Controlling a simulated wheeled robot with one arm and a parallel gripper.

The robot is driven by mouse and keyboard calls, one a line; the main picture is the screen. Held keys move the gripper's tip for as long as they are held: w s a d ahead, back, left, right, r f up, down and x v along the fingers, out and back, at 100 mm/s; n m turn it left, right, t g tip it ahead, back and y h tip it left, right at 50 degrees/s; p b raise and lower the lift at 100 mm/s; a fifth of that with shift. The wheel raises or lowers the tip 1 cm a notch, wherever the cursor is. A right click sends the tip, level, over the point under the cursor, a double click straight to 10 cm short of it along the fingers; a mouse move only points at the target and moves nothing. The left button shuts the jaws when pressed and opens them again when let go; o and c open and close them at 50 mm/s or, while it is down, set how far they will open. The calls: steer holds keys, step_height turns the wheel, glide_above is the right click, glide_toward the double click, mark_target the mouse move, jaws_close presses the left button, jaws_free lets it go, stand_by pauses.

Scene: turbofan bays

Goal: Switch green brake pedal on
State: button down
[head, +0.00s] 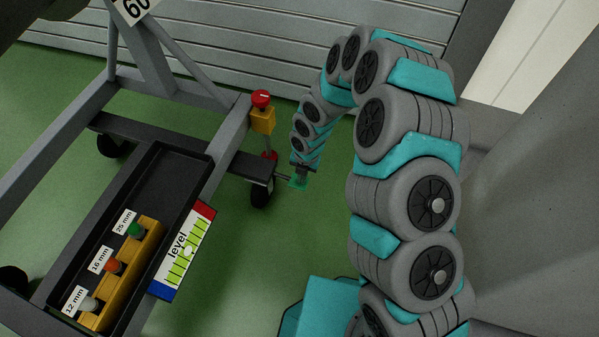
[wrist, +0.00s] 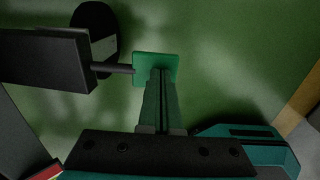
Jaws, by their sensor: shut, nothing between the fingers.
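The green brake pedal (wrist: 143,62) is a small flat plate on a dark rod that sticks out from the stand's dark beam, beside a caster wheel. In the head view the pedal (head: 299,184) shows low at the beam's end, partly covered by my gripper (head: 301,174). In the wrist view my gripper (wrist: 159,72) is shut and empty. Its fingertips overlap the pedal's lower right part and appear right over it. I cannot tell whether they touch it, or whether the pedal is tilted.
The caster wheel (head: 262,192) and grey stand frame (head: 225,130) are left of my gripper. A yellow box with a red button (head: 261,100) stands above. A black tray (head: 165,175) with a yellow plug holder (head: 125,280) is at the left. Green floor is open right of the pedal.

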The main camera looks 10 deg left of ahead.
steer(key=shift+d+f+y, duration=0.2)
steer(key=shift+f+y, duration=0.4)
steer(key=shift+f, duration=0.55)
steer(key=shift+f+b, duration=0.15)
steer(key=shift+b, duration=0.15)
